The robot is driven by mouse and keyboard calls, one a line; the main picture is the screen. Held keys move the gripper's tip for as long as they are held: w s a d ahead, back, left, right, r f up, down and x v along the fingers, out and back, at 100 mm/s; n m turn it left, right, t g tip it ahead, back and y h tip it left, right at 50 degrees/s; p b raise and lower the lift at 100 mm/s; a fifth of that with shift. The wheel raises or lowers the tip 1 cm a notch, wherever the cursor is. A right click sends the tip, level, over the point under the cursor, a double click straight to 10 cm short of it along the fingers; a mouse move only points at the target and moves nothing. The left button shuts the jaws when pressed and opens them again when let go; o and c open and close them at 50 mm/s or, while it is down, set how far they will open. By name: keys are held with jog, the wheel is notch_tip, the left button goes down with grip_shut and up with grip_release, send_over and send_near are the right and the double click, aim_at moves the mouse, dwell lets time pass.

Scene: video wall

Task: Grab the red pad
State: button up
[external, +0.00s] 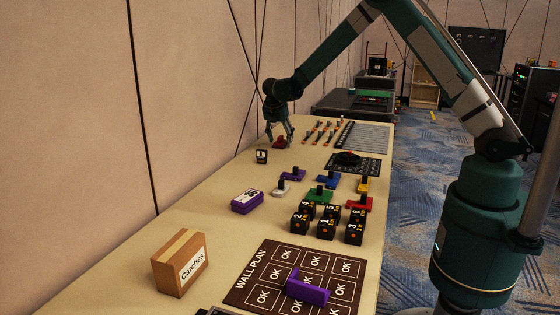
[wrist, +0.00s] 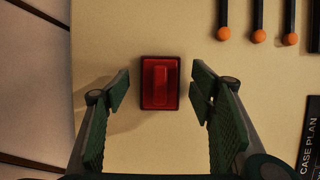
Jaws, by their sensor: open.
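The red pad (wrist: 160,83) is a small red block with a raised bar along its middle. It lies on the table between my open fingers in the wrist view, touching neither. In the external view the red pad (external: 280,143) shows at the far left end of the table, partly behind the fingers. My gripper (wrist: 160,98) is open and empty, pointing down over the pad. In the external view my gripper (external: 279,136) is close above the table there.
Orange-tipped sticks (wrist: 259,36) lie to the right of the pad. Several coloured pads (external: 319,194), black number cubes (external: 327,226), a Catches box (external: 180,264) and a wall plan board (external: 246,290) occupy the nearer table.

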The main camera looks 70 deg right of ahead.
aim_at(280, 136)
jog(key=shift+f, duration=0.1)
dwell(0.5)
jog(key=c, duration=1)
jog(key=shift+r+p, duration=1.15)
jog(key=shift+r, duration=3.85)
